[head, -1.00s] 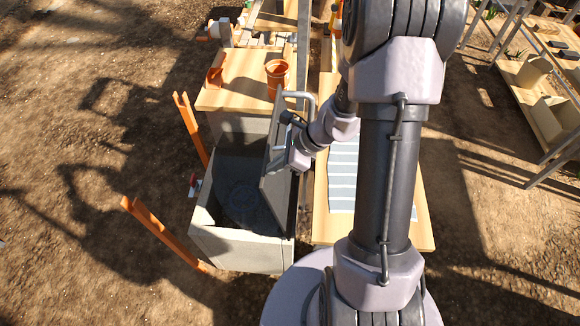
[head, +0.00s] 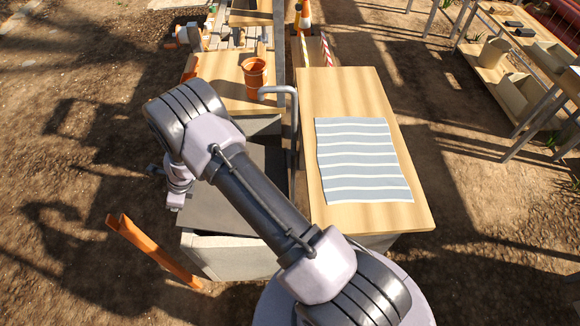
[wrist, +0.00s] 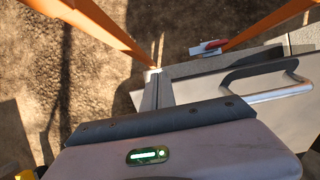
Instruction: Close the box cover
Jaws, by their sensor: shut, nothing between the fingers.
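The box (head: 228,256) is a pale grey bin on the ground left of the table. Its dark grey cover (head: 205,208) now lies about level over the opening; my arm hides its middle. I cannot tell whether it is fully seated on the rim. In the wrist view the cover (wrist: 212,90) shows with its metal handle (wrist: 275,94), and a corner of the box rim (wrist: 164,92) shows beside it. My gripper (head: 174,198) is shut and empty at the cover's left edge; whether it touches the cover is unclear.
A wooden table (head: 412,213) with a striped cloth (head: 362,160) stands right of the box. A terracotta pot (head: 254,76) sits on a wooden top behind. Bare ground lies left.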

